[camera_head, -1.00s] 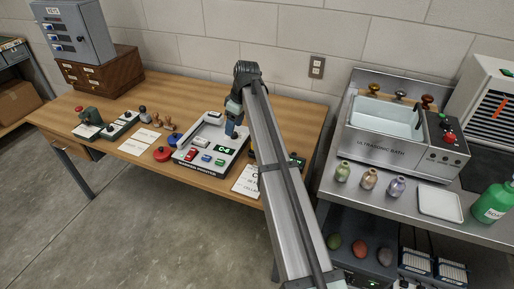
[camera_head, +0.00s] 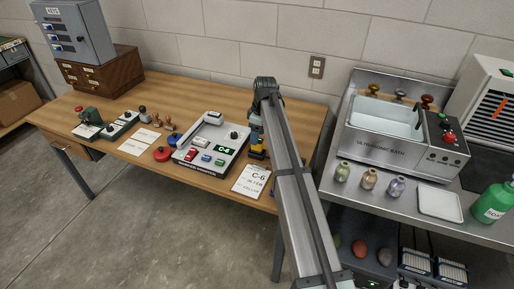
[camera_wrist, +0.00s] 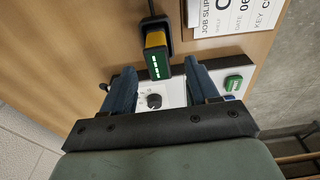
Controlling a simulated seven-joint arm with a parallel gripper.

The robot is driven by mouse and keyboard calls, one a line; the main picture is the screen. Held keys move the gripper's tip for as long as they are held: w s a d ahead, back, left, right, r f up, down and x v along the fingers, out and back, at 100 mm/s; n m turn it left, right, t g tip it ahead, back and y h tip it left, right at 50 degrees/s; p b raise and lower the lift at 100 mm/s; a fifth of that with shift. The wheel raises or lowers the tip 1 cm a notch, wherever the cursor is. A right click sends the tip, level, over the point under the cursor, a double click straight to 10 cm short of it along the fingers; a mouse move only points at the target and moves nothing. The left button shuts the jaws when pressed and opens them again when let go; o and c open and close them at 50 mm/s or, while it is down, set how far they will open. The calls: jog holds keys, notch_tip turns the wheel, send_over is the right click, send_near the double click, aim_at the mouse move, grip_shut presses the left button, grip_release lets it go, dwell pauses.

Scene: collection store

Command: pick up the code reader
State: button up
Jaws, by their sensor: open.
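The code reader, as I take it, is a black and yellow device (camera_wrist: 156,42) with a lit green display, in the wrist view. It lies on the wooden table beside a white panel. In the head view, a yellow and black part of it (camera_head: 258,153) shows just below my gripper (camera_head: 256,138), and my arm hides some of it. In the wrist view my gripper (camera_wrist: 160,66) is open, with one finger on each side of the reader's display end. The fingers appear apart from it and hold nothing.
A white control panel (camera_head: 181,161) with a knob and coloured buttons stands just left of my gripper. A job slip (camera_head: 251,181) lies at the table's front edge. A steel bench (camera_head: 358,206) with a basin and bottles stands to the right.

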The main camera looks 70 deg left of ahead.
jog(key=shift+s+a+f, duration=0.1)
jog(key=shift+a+f, duration=0.05)
jog(key=shift+f, duration=1.25)
jog(key=shift+s+a+f, duration=0.1)
jog(key=shift+a+f, duration=0.05)
jog(key=shift+f, duration=1.2)
jog(key=c, duration=1)
jog(key=shift+c, duration=0.2)
jog(key=shift+r, duration=0.1)
notch_tip(320, 180, up, 10)
jog(key=shift+f, duration=0.1)
